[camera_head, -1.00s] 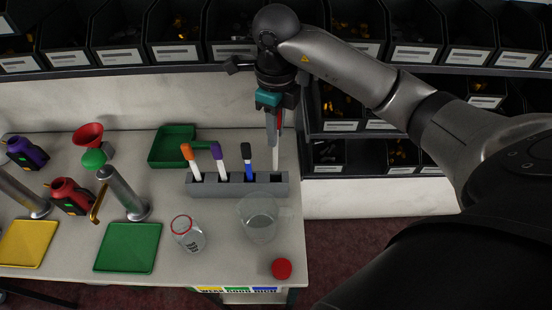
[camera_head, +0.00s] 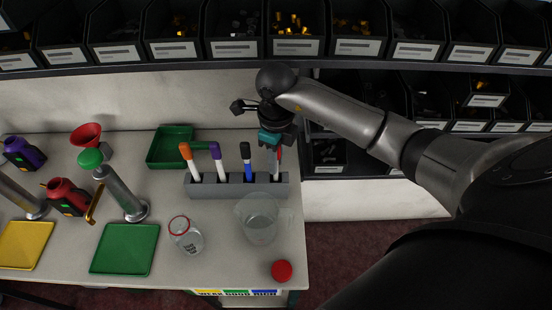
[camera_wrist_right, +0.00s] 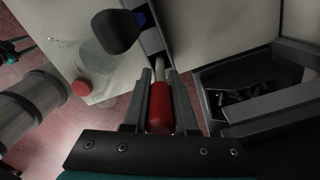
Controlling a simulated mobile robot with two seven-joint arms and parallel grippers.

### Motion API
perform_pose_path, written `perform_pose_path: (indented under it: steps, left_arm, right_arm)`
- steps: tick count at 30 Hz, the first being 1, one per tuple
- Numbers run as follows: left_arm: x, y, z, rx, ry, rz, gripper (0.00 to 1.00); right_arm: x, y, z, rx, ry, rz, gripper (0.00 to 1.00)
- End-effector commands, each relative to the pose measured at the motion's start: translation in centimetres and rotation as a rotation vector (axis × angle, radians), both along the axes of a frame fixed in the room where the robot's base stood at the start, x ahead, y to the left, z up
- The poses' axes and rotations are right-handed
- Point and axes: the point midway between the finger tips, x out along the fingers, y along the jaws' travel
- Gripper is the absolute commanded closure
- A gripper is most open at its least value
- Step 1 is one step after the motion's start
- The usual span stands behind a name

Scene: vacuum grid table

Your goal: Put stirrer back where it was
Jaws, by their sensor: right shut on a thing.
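The stirrer has a red handle (camera_wrist_right: 160,106) and a pale shaft (camera_wrist_right: 159,70). My right gripper (camera_head: 273,150) is shut on the red handle, with a finger on each side of it in the wrist view. The stirrer stands about upright at the right end of the grey holder (camera_head: 215,190). Its shaft reaches down to the rightmost slot, and its lower end is hidden there. An orange-capped marker (camera_head: 191,163), a purple-capped one (camera_head: 219,163) and a black-capped one with a blue body (camera_head: 248,165) stand in the other slots. My left gripper is not in view.
A clear beaker (camera_head: 258,222), a red-rimmed jar (camera_head: 185,238) and a red cap (camera_head: 281,271) are in front of the holder. A green tray (camera_head: 165,160) lies behind it. Dark parts bins (camera_head: 235,48) line the back. The table's right edge is close.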

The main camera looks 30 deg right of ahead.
Motion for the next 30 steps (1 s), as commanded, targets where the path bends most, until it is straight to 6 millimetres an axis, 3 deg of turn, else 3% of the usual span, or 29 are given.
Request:
perform_pose_path:
  steps: [2,3,11,21,26,30]
  left_arm:
    - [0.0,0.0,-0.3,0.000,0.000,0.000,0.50]
    - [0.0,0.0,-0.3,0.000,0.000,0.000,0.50]
    - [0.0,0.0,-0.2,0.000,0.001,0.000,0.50]
    - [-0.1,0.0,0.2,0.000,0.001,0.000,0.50]
    - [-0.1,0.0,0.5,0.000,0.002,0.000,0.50]
    - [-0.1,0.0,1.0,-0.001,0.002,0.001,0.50]
  right_arm:
    - [0.0,0.0,-0.3,0.000,0.000,0.000,1.00]
    - [0.0,0.0,-0.3,-0.001,0.001,0.000,0.73]
    - [0.0,0.0,-0.2,0.000,0.000,0.000,0.44]
    - [0.0,0.0,0.2,0.001,-0.001,0.000,0.44]
    - [0.1,0.0,2.9,0.000,-0.005,0.002,0.44]
    - [0.2,0.0,6.1,-0.001,-0.006,0.002,0.44]
